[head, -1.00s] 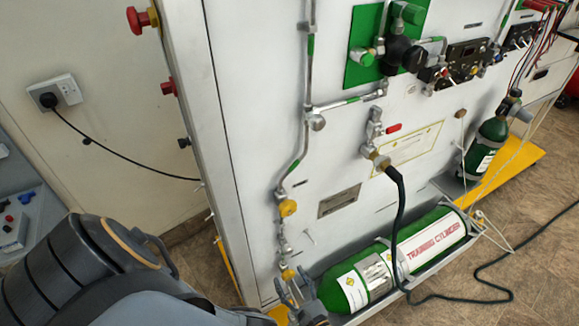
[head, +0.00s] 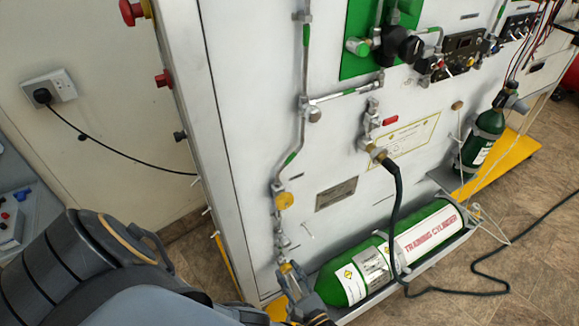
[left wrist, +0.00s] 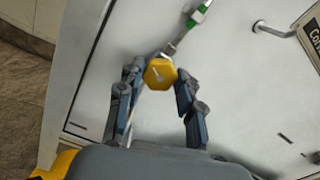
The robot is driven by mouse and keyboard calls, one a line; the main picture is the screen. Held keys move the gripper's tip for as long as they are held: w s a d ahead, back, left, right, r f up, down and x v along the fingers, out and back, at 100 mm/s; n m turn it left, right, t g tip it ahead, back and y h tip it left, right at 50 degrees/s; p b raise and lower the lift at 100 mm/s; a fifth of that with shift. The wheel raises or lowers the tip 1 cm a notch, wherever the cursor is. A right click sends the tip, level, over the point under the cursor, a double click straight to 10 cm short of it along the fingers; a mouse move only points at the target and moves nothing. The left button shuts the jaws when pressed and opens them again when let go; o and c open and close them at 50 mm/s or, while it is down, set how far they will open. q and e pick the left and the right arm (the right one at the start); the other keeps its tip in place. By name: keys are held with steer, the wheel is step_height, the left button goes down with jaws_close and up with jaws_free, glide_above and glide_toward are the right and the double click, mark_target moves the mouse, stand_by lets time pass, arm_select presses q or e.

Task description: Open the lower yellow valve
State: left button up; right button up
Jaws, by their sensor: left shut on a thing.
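The lower yellow valve (head: 286,267) sits low on the pipe run at the left of the white panel. In the left wrist view the yellow valve (left wrist: 159,73) has a faceted yellow face and lies between my two fingers. My left gripper (head: 293,286) is at the lower valve and partly covers it in the head view. In the left wrist view the gripper (left wrist: 158,92) is shut on the valve, one finger on each side. My right gripper is not in view.
Another yellow valve (head: 284,200) sits higher on the same pipe. A green training cylinder (head: 345,285) lies close to the right of my gripper. A black hose (head: 397,205) hangs over it. The cabinet's left edge (head: 190,150) is near my arm.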

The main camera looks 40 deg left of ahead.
arm_select(q)
steer(key=shift+a+n+b, duration=0.15)
steer(key=shift+n+b, duration=0.3)
steer(key=shift+n, duration=1.65)
steer(key=shift+r, duration=0.1)
steer(key=o, duration=1.2)
steer(key=shift+c, duration=0.2)
step_height(320, 180, up, 10)
